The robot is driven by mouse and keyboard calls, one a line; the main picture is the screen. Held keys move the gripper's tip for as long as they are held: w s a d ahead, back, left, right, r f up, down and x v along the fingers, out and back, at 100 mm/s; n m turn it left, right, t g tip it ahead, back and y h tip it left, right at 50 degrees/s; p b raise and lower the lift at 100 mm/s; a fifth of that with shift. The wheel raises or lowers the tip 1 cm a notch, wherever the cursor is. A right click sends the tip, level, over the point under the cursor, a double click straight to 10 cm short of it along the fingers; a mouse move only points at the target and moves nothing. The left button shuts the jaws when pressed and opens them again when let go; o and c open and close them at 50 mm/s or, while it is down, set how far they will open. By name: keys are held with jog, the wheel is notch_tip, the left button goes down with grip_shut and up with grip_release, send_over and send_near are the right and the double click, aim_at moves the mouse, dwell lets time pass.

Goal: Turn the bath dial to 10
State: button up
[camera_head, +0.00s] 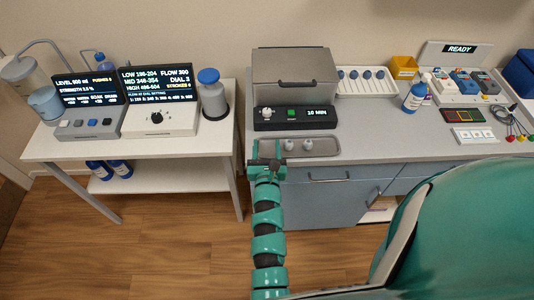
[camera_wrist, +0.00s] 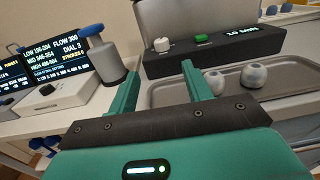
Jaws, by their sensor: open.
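A grey lidded box (camera_head: 290,80), which looks like the bath, stands at the counter's left end. Its dark front panel (camera_head: 325,122) carries a white dial (camera_head: 267,113), a green button (camera_head: 291,112) and a display reading "10 MIN" (camera_head: 317,112). The dial also shows in the wrist view (camera_wrist: 162,45), beyond the fingertips; its pointer mark is too small to read. My gripper (camera_head: 267,150) is open and empty, in front of the panel near the counter edge. In the wrist view its two green fingers (camera_wrist: 160,68) point toward the panel, apart from the dial.
A grey tray (camera_head: 325,146) with two pale round pieces lies right of my gripper. On the left table (camera_head: 130,150), a unit (camera_head: 160,122) has a black dial and a screen reading "DIAL 3". A blue-capped canister (camera_head: 212,100) stands beside it. A rack, bottles and instruments fill the counter's right.

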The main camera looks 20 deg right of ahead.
jog(key=shift+v, duration=1.05)
jog(key=shift+d, duration=0.1)
